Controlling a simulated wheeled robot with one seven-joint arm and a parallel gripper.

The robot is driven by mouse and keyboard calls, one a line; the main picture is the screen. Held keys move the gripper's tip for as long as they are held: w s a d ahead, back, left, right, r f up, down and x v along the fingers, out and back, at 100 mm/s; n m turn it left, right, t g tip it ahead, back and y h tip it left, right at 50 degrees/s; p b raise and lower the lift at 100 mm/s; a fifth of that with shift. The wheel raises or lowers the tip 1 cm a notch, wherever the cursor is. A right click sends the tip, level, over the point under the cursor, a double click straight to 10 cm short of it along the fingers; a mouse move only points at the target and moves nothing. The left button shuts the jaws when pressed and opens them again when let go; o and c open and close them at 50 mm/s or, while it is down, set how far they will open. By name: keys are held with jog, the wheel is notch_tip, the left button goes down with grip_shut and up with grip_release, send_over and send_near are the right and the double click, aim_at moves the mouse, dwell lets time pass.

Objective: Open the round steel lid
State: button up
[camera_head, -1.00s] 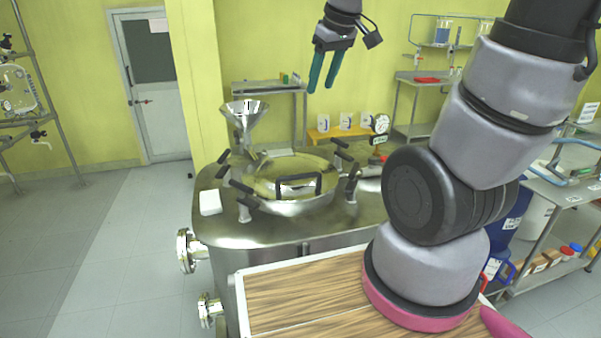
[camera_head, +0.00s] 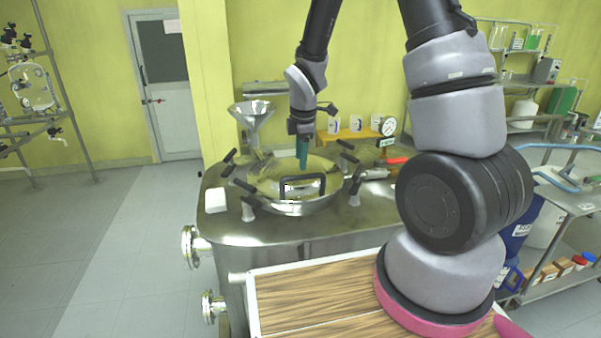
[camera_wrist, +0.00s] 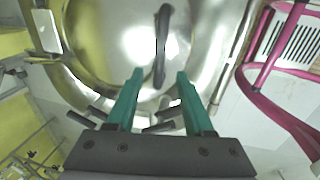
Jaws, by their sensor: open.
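The round steel lid (camera_head: 268,184) lies shut on top of the steel reactor (camera_head: 235,228). It has a dark bar handle (camera_head: 303,187) at its front, and several black-handled clamps stand around its rim. My gripper (camera_head: 303,166) points down above the lid, behind the handle in the head view. In the wrist view my gripper (camera_wrist: 159,74) has its two green fingers apart with nothing between them. The handle (camera_wrist: 161,45) shows just beyond the fingertips, roughly in line with the gap, and looks apart from them.
A steel funnel (camera_head: 252,113) stands behind the lid at the left. A white block (camera_head: 215,200) lies on the reactor top at the left. A round gauge (camera_head: 388,126) stands at the back right. A wood-topped surface (camera_head: 320,295) is in front.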

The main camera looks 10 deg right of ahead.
aim_at(300, 176)
jog(key=f, duration=0.3)
jog(key=w+f, duration=0.1)
jog(key=f, duration=0.1)
jog(key=shift+f, duration=0.4)
grip_shut()
jog(key=shift+w, duration=0.1)
dwell(0.9)
